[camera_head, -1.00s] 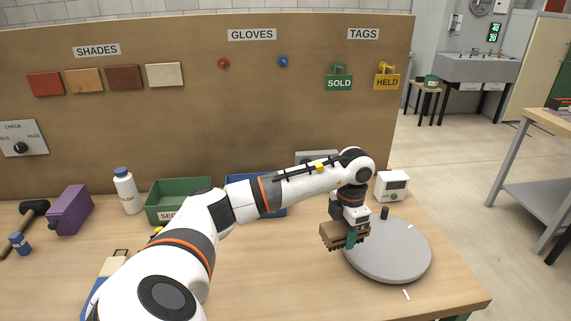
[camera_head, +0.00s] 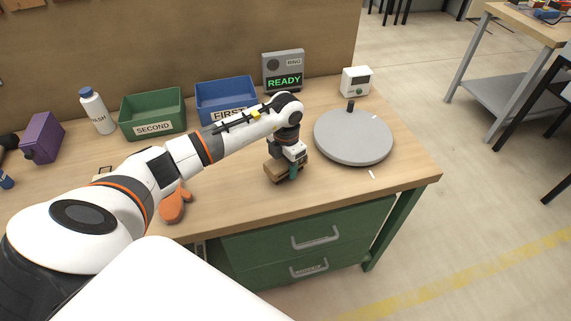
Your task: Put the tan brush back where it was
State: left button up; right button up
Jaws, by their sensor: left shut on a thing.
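The tan brush (camera_head: 275,174) is in my left gripper (camera_head: 294,169), whose teal fingers are shut on it. The brush is level, with its dark bristles facing down. It is at or just above the table, left of the grey round disc (camera_head: 352,141) and apart from it in the picture. Whether the bristles touch the wood cannot be told. The gripper hides part of the brush's right end. My right gripper is not in view.
A green SECOND bin (camera_head: 153,113), a blue FIRST bin (camera_head: 226,99) and a READY box (camera_head: 284,72) stand along the back. A white device (camera_head: 356,81) is behind the disc. An orange glove-like thing (camera_head: 176,204) lies near the front edge. Wood right of it is clear.

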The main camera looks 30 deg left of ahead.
pick_arm(q)
jog(key=shift+f, duration=0.8)
jog(key=o, duration=0.9)
jog(key=shift+o, duration=0.2)
jog(key=shift+r, duration=0.2)
notch_tip(320, 180, up, 12)
jog(key=b, duration=0.2)
jog(key=shift+b, duration=0.35)
